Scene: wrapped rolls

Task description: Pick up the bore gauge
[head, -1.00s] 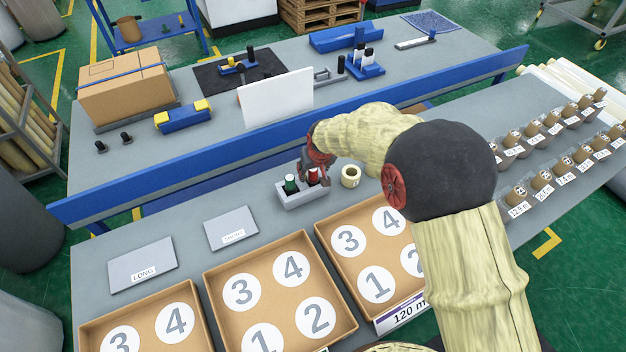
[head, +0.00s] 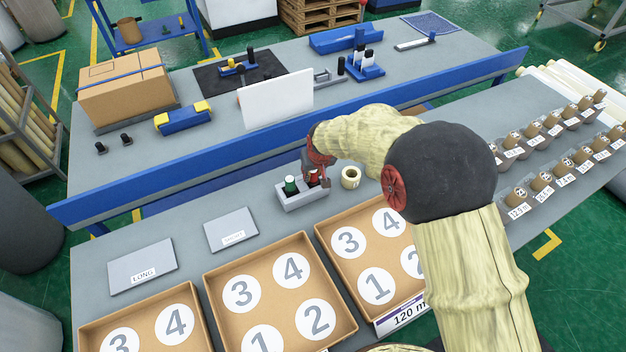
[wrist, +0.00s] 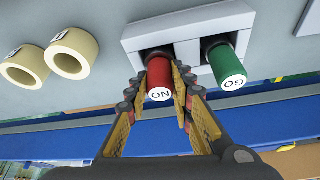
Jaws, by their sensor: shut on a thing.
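A grey holder block (head: 303,199) on the near bench holds two cylindrical gauges side by side. The red one (wrist: 159,76), marked NO on its end, stands in one socket; the green one (wrist: 227,64), marked GO, stands in the other. The green one also shows in the head view (head: 290,185). My gripper (wrist: 158,84) is shut on the red gauge, one finger on each side of it. In the head view my gripper (head: 316,175) hides most of the red gauge. The red gauge still sits in the holder.
Cream rings (wrist: 76,53) lie close beside the holder; one shows in the head view (head: 350,177). Open cardboard trays (head: 262,342) with numbered circles stand in front. A blue rail (head: 230,168) runs behind. Rows of wrapped rolls (head: 540,183) stand at right.

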